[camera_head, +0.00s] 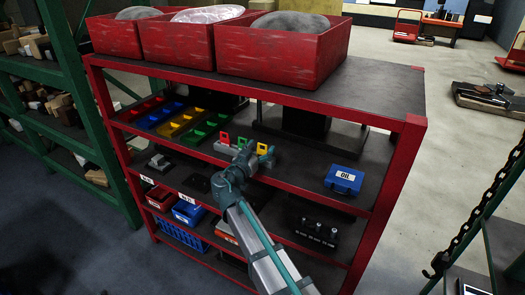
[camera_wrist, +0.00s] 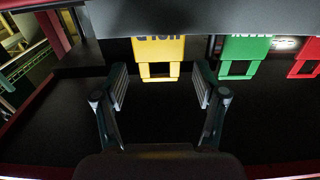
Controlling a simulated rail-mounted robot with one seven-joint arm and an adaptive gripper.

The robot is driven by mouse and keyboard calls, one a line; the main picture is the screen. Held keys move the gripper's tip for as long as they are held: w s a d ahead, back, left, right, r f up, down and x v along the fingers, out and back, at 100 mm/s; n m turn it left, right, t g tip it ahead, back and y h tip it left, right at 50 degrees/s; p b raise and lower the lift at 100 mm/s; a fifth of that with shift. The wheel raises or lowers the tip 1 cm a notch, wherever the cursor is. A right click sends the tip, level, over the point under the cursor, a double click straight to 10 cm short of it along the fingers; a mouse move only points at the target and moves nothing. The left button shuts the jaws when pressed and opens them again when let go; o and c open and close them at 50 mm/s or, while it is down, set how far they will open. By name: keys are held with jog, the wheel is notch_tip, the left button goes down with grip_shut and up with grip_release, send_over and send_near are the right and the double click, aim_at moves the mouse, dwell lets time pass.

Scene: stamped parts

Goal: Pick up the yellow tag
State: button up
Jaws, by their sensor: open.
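The yellow tag (camera_wrist: 158,48) stands upright in the wrist view, with a square cut-out in its lower part and dark lettering that appears upside down. My gripper (camera_wrist: 161,78) is open and empty, its fingers pointing at the yellow tag, one to either side of it in the picture. I cannot tell how far the tips are from it. In the head view the yellow tag (camera_head: 262,148) shows just beyond my gripper (camera_head: 256,157), partly hidden by it.
A green tag (camera_wrist: 245,50) and a red tag (camera_wrist: 306,57) stand in the same row. In the head view, coloured bins (camera_head: 181,121) lie left on that red-framed shelf and a blue OIL box (camera_head: 344,180) stands right. The upper shelf (camera_head: 375,88) lies above.

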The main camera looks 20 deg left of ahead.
jog(key=shift+w+d, duration=0.1)
jog(key=shift+w, duration=0.7)
jog(key=c, duration=1)
jog(key=shift+o, duration=0.2)
jog(key=shift+r, duration=0.1)
